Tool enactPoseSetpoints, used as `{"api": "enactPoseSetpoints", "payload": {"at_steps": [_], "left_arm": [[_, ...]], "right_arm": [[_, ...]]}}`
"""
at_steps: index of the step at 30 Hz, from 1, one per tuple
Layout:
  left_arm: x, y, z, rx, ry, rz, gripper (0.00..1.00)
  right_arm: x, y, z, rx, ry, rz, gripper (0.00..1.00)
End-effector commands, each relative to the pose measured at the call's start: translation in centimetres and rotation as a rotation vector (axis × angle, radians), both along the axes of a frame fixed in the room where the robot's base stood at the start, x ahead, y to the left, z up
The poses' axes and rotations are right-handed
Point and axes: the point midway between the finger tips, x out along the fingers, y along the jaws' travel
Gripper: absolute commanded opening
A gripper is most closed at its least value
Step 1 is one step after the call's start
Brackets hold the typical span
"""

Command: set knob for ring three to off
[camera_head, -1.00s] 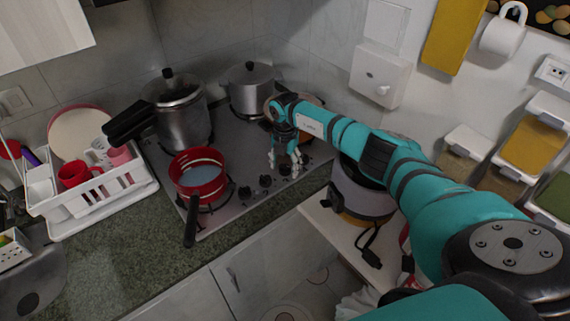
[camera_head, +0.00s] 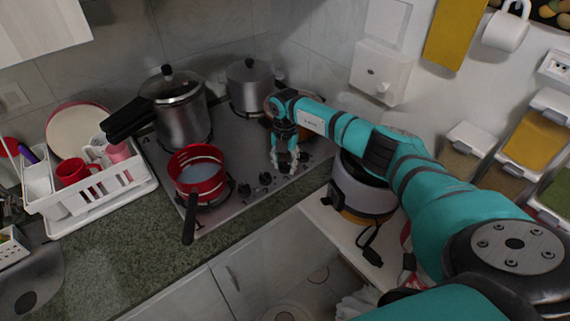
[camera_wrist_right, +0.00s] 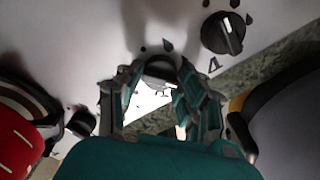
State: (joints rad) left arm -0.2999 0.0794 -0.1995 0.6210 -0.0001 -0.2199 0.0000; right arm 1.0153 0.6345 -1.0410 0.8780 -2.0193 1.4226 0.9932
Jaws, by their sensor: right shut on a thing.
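The stove (camera_head: 225,208) has a row of dark round knobs along its front edge. My right gripper (camera_head: 284,163) points down over the third knob from the left. In the right wrist view my right gripper (camera_wrist_right: 160,82) is shut on this dark knob (camera_wrist_right: 158,69), with a finger on each side. Its pointer is mostly hidden, so I cannot tell its setting. Another knob (camera_wrist_right: 224,33) with a white pointer line shows at the upper right of that view, clear of the fingers. A further knob (camera_wrist_right: 82,122) is at the left. My left gripper is not in view.
A red pan (camera_head: 198,172) sits on the front left burner, its handle over the stove edge. A pressure cooker (camera_head: 182,115) and a lidded pot (camera_head: 250,88) stand behind. A grey cooker (camera_head: 362,190) is right of the stove. A dish rack (camera_head: 95,195) is at left.

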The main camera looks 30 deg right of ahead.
Motion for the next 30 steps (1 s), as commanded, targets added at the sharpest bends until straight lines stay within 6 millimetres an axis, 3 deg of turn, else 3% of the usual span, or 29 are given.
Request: {"api": "enactPoseSetpoints", "payload": {"at_steps": [30], "left_arm": [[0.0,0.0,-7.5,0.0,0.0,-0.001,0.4]], "right_arm": [[0.1,0.0,-0.1,-0.002,-0.005,0.944,0.04]]}}
